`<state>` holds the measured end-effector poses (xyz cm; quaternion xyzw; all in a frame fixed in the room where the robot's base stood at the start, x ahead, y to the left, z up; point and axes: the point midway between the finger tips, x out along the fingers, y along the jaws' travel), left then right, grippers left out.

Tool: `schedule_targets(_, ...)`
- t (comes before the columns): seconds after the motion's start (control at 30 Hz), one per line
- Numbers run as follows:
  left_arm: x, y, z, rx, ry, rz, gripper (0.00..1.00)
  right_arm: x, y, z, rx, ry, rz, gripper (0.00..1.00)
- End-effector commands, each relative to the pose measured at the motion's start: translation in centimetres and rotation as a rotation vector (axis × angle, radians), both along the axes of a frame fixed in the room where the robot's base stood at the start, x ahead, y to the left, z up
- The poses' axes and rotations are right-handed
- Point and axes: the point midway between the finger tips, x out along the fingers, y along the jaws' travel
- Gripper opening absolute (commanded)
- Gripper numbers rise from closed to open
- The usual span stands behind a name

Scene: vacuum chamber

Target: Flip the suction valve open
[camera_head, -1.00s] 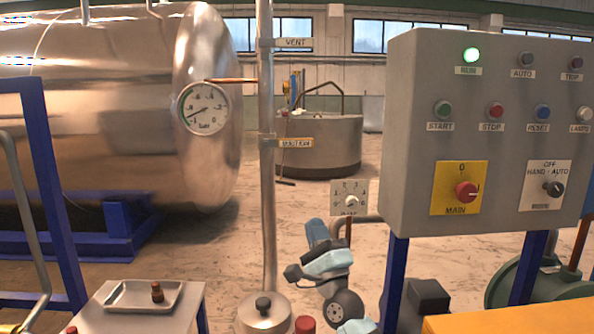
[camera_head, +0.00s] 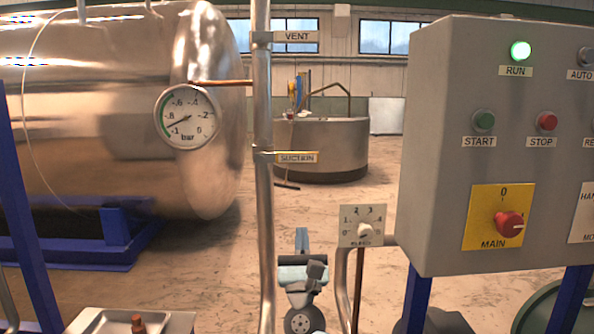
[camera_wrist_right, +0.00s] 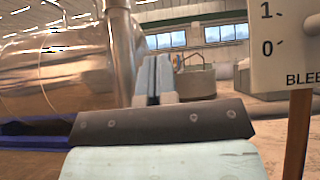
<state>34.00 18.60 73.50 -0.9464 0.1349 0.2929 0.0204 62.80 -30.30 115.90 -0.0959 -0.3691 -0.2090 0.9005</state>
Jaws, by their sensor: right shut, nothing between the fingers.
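A yellowish SUCTION label (camera_head: 297,157) sits on a collar of the vertical steel pipe (camera_head: 265,215). A valve lever cannot be made out there. My right gripper (camera_head: 302,232) is low in the head view, below and to the right of the label, apart from the pipe. Its blue fingers point away from me. In the right wrist view the fingers (camera_wrist_right: 152,72) are shut together with nothing between them. My left gripper is not in view.
A VENT label (camera_head: 298,36) is higher on the pipe. A round gauge (camera_head: 187,117) is left of it, on the steel tank (camera_head: 110,120). A BLEED dial plate (camera_head: 362,226) and the grey control box (camera_head: 450,120) stand right of my gripper. A tray (camera_head: 100,322) is at bottom left.

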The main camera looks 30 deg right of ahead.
Motion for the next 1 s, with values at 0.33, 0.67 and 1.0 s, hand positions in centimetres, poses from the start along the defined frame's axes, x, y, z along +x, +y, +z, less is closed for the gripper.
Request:
schedule_targets(0.33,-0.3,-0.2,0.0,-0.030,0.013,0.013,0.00,-0.1,0.2,0.0,0.020,-0.010,0.015,0.00)
schedule_targets(0.67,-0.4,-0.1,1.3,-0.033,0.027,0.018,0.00,1.6,-0.6,2.5,0.018,-0.011,0.013,0.00)
schedule_targets(1.0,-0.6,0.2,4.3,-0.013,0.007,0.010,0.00,6.3,-2.9,7.8,0.017,-0.009,0.013,0.00)
